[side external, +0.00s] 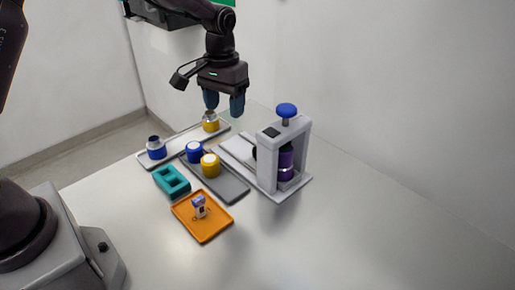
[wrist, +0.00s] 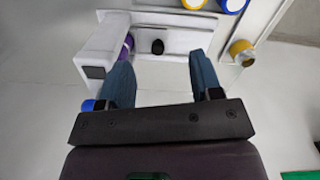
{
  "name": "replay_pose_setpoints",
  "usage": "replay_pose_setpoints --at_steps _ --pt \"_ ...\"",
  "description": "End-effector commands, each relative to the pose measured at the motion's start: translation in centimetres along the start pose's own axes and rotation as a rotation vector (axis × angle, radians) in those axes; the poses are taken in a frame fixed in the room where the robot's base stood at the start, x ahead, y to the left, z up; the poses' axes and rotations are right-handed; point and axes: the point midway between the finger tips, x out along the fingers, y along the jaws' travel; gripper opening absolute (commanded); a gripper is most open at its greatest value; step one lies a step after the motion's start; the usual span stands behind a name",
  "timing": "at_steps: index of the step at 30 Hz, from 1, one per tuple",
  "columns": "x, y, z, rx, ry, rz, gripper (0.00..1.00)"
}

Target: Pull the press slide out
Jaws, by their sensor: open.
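The grey-white press (side external: 269,163) stands on the table at centre right, with a blue knob (side external: 286,110) on top and a purple and black cylinder (side external: 286,163) inside its frame. The press slide is a flat pale plate (side external: 236,149) running out to the left at the base. A black knob (side external: 255,153) sits by the frame's left side; in the wrist view this black knob (wrist: 157,47) stands on the plate. My gripper (side external: 224,106) is open and empty, above and behind the press's left side. In the wrist view the fingers (wrist: 158,66) straddle the knob's line, apart from it.
The table's front right is clear.

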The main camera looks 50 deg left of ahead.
Motion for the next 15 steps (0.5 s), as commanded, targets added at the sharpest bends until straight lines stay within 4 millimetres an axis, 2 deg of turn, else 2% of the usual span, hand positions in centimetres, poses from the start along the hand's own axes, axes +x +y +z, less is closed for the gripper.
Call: replay_pose_setpoints --at_steps 1,3,6,8,11,12,15 --pt "2.0 0.3 -1.6 -0.025 -0.018 -0.007 0.59" --pt "4.0 0.6 -3.5 -0.062 -0.027 -0.013 0.59" --pt "5.9 1.1 -6.0 -0.113 -0.022 -0.013 0.59" --pt "6.0 1.4 -7.3 -0.141 -0.002 -0.006 0.59" --pt "4.5 2.0 -8.8 -0.178 0.041 0.016 0.59" --pt "4.1 2.2 -9.1 -0.196 0.047 0.023 0.59" --pt "4.8 2.1 -8.8 -0.221 0.035 0.021 0.59"
